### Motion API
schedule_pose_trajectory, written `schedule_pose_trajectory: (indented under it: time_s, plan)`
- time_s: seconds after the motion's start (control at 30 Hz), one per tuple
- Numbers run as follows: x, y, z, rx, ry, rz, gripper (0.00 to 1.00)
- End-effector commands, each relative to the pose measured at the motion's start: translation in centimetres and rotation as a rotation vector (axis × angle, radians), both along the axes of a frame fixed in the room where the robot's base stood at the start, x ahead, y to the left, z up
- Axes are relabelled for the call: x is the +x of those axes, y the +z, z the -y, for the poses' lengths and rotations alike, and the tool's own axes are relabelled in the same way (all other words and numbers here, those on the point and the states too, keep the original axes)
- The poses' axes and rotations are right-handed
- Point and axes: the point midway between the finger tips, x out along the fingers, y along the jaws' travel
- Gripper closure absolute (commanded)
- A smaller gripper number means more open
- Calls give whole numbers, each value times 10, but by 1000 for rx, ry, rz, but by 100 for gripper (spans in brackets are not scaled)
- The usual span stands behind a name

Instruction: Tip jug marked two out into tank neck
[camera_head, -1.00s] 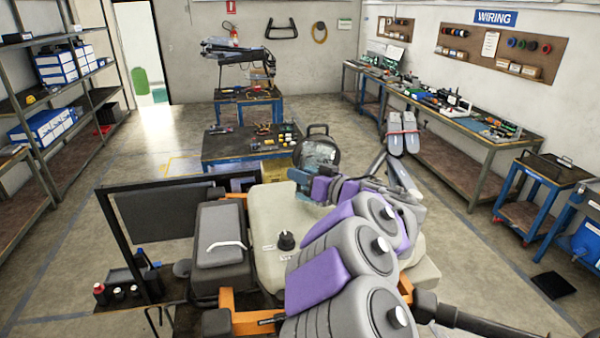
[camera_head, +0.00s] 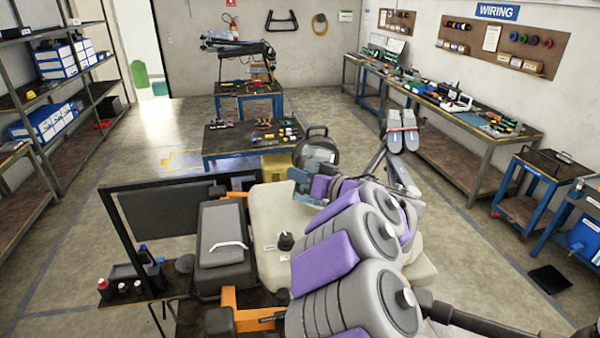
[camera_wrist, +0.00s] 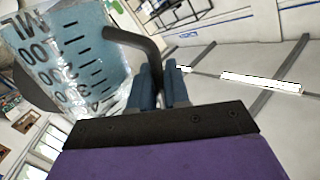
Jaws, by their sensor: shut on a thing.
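My gripper (camera_wrist: 158,88) is shut on the dark curved handle (camera_wrist: 148,45) of a clear jug (camera_wrist: 75,55), seen close up in the wrist view. The jug has black volume marks and looks tilted; its number label is not readable.
A grey box with a white handle (camera_head: 222,236) sits left of the tank. A black panel (camera_head: 158,211) and small bottles (camera_head: 123,288) are further left. A low table with parts (camera_head: 252,139) stands behind; a workbench (camera_head: 455,125) runs along the right wall.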

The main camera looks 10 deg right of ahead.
Motion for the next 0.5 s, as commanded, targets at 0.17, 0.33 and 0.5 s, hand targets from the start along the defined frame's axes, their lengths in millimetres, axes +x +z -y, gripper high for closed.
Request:
schedule_pose_trajectory:
  time_s: [0.17,0.33,0.5]
  plan:
    - [1,7,0,58,-1,-55,100]
    - [1,13,0,123,1,-120,100]
    - [3,18,2,198,2,-197,100]
